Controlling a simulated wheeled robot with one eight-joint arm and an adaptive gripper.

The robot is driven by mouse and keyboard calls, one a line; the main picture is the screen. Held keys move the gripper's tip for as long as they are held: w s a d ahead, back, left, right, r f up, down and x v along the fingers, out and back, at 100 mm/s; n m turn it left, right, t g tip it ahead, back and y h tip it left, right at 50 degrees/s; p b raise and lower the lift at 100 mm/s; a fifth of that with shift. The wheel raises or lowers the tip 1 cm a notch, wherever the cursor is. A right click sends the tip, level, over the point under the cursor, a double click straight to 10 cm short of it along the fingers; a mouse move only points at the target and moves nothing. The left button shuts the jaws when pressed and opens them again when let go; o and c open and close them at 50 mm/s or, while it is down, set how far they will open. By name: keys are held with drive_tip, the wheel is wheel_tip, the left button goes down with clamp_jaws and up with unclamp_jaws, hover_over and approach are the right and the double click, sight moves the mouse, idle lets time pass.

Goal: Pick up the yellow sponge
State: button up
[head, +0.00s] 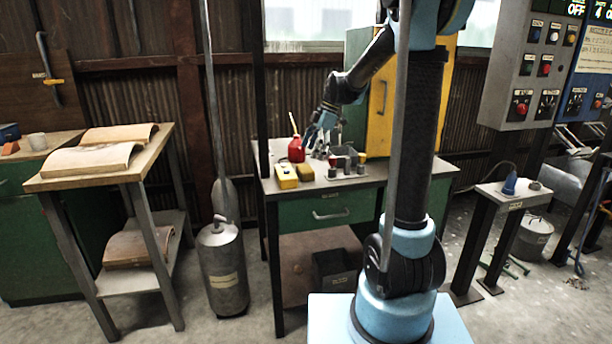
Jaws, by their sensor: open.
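Two small yellow blocks lie side by side at the front left of the green workbench's top. The brighter left block (286,177) has a dark mark on its face. The right block (305,172) is duller and plain, and looks more like the yellow sponge, though at this size I cannot be certain. My gripper (313,142) is above the back of the bench, beyond and above both blocks. It points downward, is open, and touches neither block. Nothing shows between its fingers.
A red oil can (296,149) stands just left of my gripper. Several grey metal parts (343,160) sit right of the blocks. The workbench (345,187) has little free room at its front edge. A thin dark post (262,90) rises at its left. A yellow cabinet (381,113) stands behind.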

sight(306, 167)
drive_tip(key=shift+x, duration=3.65)
drive_tip(key=shift+s+d, duration=0.1)
drive_tip(key=shift+c, duration=0.3)
drive_tip(key=c, duration=0.9)
